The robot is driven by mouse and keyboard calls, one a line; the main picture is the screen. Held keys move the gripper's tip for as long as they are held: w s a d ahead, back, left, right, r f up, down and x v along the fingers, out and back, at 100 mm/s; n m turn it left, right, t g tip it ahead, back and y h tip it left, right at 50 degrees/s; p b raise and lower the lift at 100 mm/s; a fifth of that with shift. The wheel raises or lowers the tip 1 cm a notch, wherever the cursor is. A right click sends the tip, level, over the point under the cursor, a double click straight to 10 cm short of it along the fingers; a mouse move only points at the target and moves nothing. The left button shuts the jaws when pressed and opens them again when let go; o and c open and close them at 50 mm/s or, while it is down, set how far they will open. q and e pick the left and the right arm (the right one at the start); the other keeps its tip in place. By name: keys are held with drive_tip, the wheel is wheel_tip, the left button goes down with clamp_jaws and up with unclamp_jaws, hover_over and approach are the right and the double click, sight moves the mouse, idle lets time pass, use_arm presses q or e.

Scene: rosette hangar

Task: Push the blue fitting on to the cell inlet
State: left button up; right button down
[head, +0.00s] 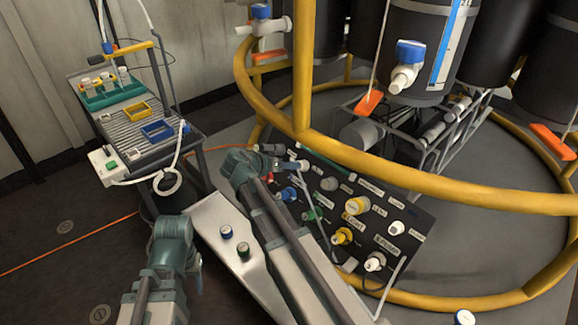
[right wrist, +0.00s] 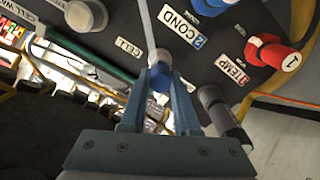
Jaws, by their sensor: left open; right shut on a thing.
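In the right wrist view my right gripper (right wrist: 157,85) is shut on the blue fitting (right wrist: 158,80), with a white tube (right wrist: 149,35) running up from it. The fitting is close to the CELL label (right wrist: 127,47) on the dark panel. The cell inlet itself is not clearly visible behind the fingers, so I cannot tell whether the fitting touches it. In the head view my right gripper (head: 284,164) is at the panel's upper left end. My left arm's teal end (head: 173,240) is at lower left, away from the panel; its fingers are hard to make out.
The panel (head: 405,225) carries several coloured ports. A blue COND port (right wrist: 210,6) and a red TEMP port (right wrist: 272,55) sit near my right gripper. A yellow rail (head: 400,185) rings the rig. A bench (head: 150,125) with small trays stands at left.

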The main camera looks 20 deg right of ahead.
drive_tip(key=c, duration=0.6)
unclamp_jaws()
drive_tip(key=shift+o, duration=0.2)
drive_tip(key=p+v, duration=0.7)
drive_tip(key=v, duration=0.6)
drive_tip(key=shift+a+r, duration=0.2)
drive_tip(key=shift+a, duration=0.1)
drive_tip(key=shift+s, duration=0.15)
